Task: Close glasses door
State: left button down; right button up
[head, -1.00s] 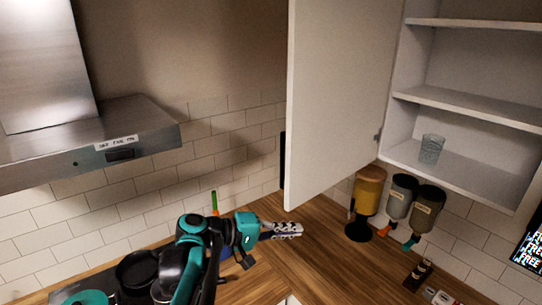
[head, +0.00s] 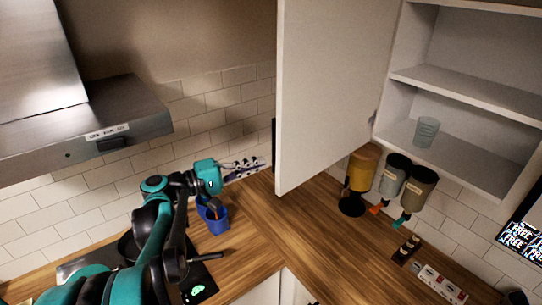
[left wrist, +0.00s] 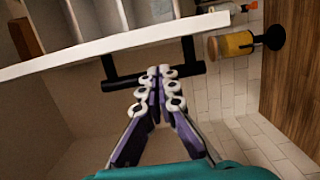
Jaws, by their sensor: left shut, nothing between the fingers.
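The white cabinet door (head: 335,85) stands open in the head view, swung out to the left of the cabinet. A clear glass (head: 426,132) stands on the cabinet's lower shelf. My left gripper (head: 262,163) is just left of the door's lower edge, with its fingers shut and empty. In the left wrist view my left gripper (left wrist: 160,75) points at the door's black bar handle (left wrist: 120,82), and its fingertips overlap the bar in the picture. I cannot tell whether they touch. The door's edge (left wrist: 100,45) crosses above the fingers. My right gripper is out of view.
A blue container (head: 215,219) stands on the wooden counter (head: 275,225) below my left gripper. A steel hood (head: 90,125) is at the left. The counter's middle is clear.

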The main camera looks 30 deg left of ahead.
pick_arm(q)
jog(key=p+x, duration=0.1)
jog(key=x, duration=0.8)
jog(key=shift+r+p, duration=0.1)
jog(key=shift+p, duration=0.2)
jog(key=shift+s+d, duration=0.1)
